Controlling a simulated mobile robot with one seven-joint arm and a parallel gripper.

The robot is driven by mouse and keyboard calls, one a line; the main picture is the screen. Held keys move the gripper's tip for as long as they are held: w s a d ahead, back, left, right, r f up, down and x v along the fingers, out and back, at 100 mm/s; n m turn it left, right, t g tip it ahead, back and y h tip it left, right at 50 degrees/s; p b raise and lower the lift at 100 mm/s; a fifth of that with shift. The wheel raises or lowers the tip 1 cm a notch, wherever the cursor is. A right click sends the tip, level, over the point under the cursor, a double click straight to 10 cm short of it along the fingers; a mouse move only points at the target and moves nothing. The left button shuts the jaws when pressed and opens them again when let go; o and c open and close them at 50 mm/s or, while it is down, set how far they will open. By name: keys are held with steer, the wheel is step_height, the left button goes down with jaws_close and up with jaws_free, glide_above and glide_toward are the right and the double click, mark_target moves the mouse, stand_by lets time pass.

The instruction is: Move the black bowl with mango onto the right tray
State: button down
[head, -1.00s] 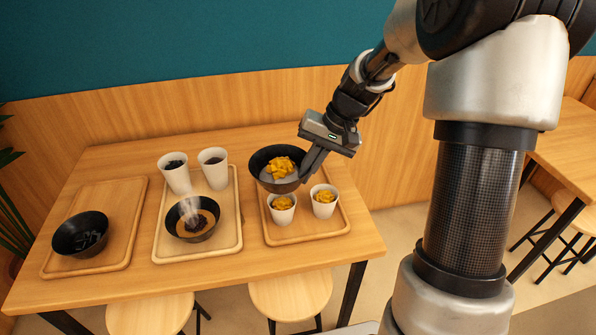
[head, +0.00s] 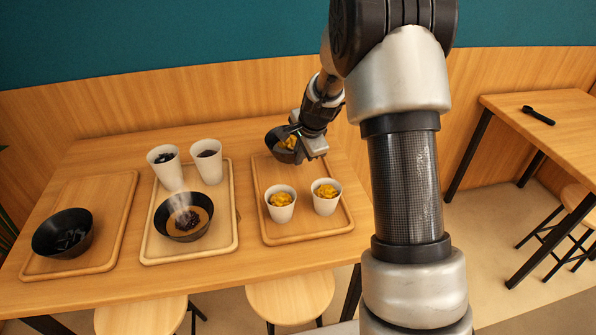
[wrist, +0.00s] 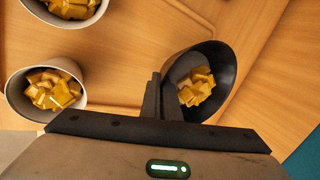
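The black bowl with mango (head: 274,138) is at the back of the right tray (head: 264,222) in the head view, partly behind my gripper (head: 297,154). My gripper is shut on its near rim. In the wrist view the bowl (wrist: 228,74) appears tilted, with yellow mango cubes (wrist: 196,88) inside and the dark fingers (wrist: 160,98) at its rim. The bowl overlaps the tray's back edge; whether it touches the tray or hangs just above it I cannot tell. The front of the tray holds two white cups with mango (head: 281,211) (head: 326,205).
The middle tray (head: 150,245) holds a black bowl of brown food (head: 166,226) and two white cups (head: 164,178) (head: 206,172). The left tray (head: 118,195) holds another black bowl (head: 48,240). A second table (head: 555,145) with a dark utensil (head: 538,116) is at right.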

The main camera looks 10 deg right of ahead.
steer(key=shift+f+b, duration=0.55)
steer(key=shift+f, duration=1.65)
steer(key=shift+f, duration=0.1)
steer(key=shift+f, duration=0.15)
steer(key=c, duration=2)
jaws_free()
